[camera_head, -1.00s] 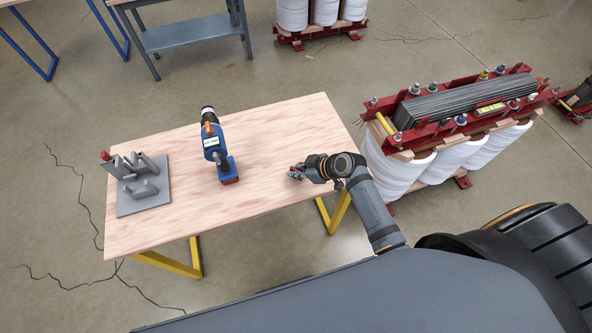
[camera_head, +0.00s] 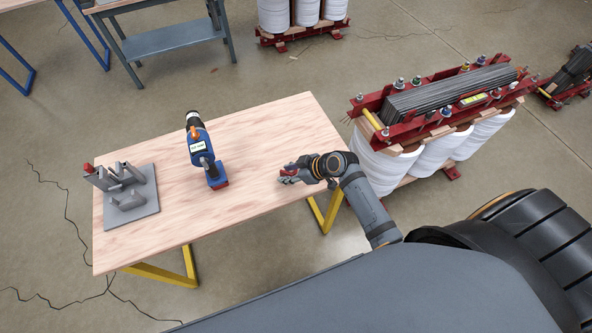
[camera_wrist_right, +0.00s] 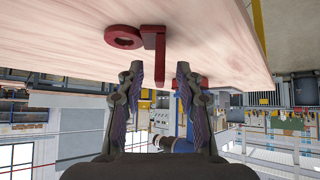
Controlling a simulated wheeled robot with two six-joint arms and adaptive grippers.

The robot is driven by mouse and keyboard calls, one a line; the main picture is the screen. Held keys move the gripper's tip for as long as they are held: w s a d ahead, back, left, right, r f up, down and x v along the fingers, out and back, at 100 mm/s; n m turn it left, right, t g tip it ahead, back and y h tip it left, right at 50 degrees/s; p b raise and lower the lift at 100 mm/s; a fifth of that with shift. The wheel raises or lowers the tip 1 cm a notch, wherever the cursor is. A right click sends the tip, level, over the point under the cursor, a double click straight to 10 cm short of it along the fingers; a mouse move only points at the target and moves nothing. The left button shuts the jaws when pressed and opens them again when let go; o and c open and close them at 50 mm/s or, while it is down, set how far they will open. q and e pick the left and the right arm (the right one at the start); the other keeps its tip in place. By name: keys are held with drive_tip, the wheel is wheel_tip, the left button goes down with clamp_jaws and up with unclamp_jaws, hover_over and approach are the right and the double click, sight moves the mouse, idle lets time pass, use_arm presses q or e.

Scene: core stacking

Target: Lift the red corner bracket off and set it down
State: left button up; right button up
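The red corner bracket (camera_wrist_right: 155,45) is at the table in the right wrist view, with a red ring-shaped part (camera_wrist_right: 123,37) beside its upright leg. My right gripper (camera_wrist_right: 160,75) is open, its two fingers apart just short of the bracket. The leg's end reaches toward the gap between the fingertips, and I see no finger closed on it. In the head view my right gripper (camera_head: 284,177) is low over the right part of the table, with a bit of red (camera_head: 290,171) at its fingers, largely hidden. My left gripper is not in view.
A blue drill with a red base (camera_head: 205,155) stands mid-table; it also shows beyond the fingers in the wrist view (camera_wrist_right: 184,92). A grey fixture (camera_head: 140,218) with a red-tipped post is at the table's left. The wooden table (camera_head: 250,130) is bare between. A red-framed transformer (camera_head: 440,120) stands right.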

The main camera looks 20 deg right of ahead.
drive_tip(key=v, duration=1.1)
idle(0.4)
